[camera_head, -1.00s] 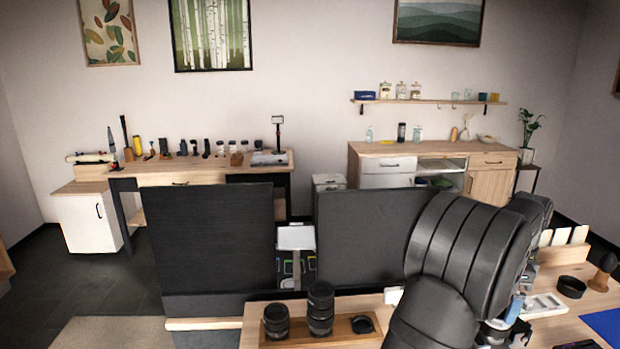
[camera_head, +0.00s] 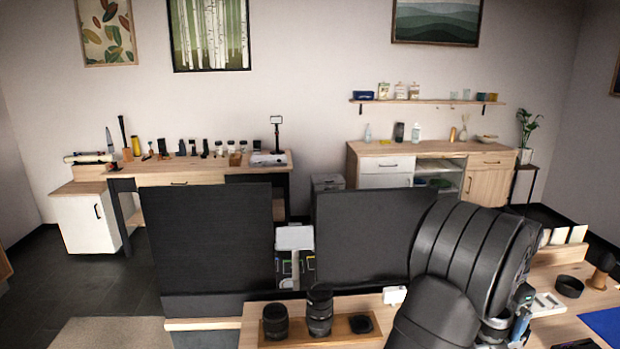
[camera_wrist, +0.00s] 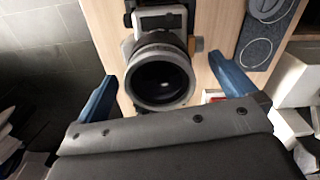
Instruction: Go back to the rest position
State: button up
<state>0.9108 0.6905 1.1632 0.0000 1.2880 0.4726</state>
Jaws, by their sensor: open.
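My gripper (camera_wrist: 165,95) shows in the wrist view with its two blue fingers spread wide apart, open and with nothing between the fingers that I can see touching them. Below the fingers in that view is a camera (camera_wrist: 160,20) with a large round lens (camera_wrist: 160,82) on a wooden table top (camera_wrist: 105,25). I cannot tell the gap between the fingers and the lens. In the head view my arm's dark, ribbed links fill the lower right, and the gripper itself is mostly hidden behind them.
Two lenses (camera_head: 319,312) and a dark round cap (camera_head: 361,324) sit in a wooden tray (camera_head: 340,335) left of my arm. To its right are a black ring (camera_head: 569,286) and a blue mat (camera_head: 606,324). Dark panels (camera_head: 210,240) stand behind the table. A grey tray with round recesses (camera_wrist: 258,50) shows in the wrist view.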

jog(key=shift+n, duration=1.2)
notch_tip(320, 180, up, 7)
jog(key=shift+f, duration=0.2)
jog(key=m, duration=0.6)
jog(key=shift+r, duration=0.35)
